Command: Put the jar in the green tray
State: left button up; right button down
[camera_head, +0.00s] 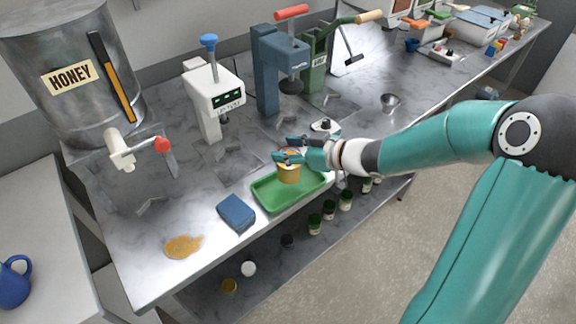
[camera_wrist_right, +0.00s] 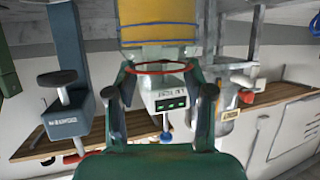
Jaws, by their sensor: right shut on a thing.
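The jar (camera_head: 289,173) is amber-yellow and upright, at the back part of the green tray (camera_head: 276,204) in the head view. My right gripper (camera_head: 288,157) reaches in from the right and is shut on the jar near its top. I cannot tell whether the jar's base touches the tray floor or is just above it. In the right wrist view, the jar (camera_wrist_right: 157,22) shows as a yellow body at the top, between the finger links. My left gripper is in neither view.
A blue sponge-like block (camera_head: 236,213) lies left of the tray, near a honey-coloured puddle (camera_head: 183,247). The honey tank (camera_head: 75,85) with its red-handled tap, a white device (camera_head: 213,100) and a blue press (camera_head: 276,70) stand behind. Several small jars sit on the lower shelf.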

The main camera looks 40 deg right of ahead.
jog(key=shift+f+b, duration=0.45)
jog(key=shift+f, duration=1.7)
jog(key=shift+f, duration=0.1)
jog(key=shift+c, duration=2.2)
grip_release()
jog(key=v, duration=1.2)
jog(key=shift+p, duration=0.45)
